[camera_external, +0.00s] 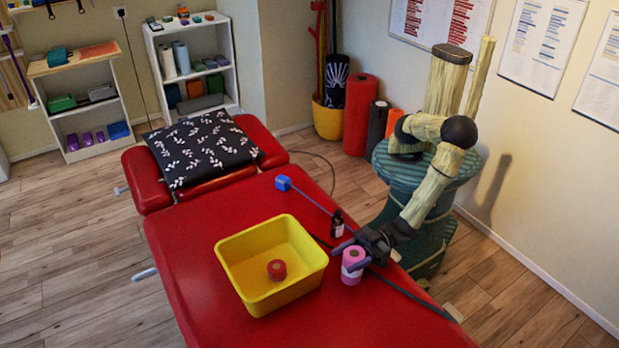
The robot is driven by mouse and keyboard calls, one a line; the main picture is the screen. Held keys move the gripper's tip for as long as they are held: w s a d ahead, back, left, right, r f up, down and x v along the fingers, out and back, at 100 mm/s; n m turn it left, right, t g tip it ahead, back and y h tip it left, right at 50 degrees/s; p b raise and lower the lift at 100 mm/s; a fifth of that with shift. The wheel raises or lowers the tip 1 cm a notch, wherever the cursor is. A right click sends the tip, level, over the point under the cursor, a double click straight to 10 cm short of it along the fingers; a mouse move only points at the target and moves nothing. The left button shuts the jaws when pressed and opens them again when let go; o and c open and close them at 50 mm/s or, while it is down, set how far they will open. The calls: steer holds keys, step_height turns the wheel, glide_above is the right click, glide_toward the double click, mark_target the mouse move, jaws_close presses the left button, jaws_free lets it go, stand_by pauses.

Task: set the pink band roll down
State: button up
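The pink band roll (353,254) is at the right side of the red treatment table (215,318), just right of the yellow bin. Below it a second pink part with a pale band (350,277) shows; I cannot tell whether this is a separate roll under it. My gripper (350,257) reaches in from the right, with its dark fingers on either side of the upper pink roll, and looks closed on it. The fingers partly cover the roll.
The yellow bin (232,277) holds a red roll (277,269). A small dark bottle (337,224) stands just behind my gripper. A blue-ended strap (283,183) and a dark strap lie across the table. A patterned pillow (205,148) is at the far end.

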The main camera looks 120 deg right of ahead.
steer(key=o, duration=0.4)
steer(key=shift+r, duration=0.25)
steer(key=s, duration=1.2)
steer(key=shift+f, duration=0.1)
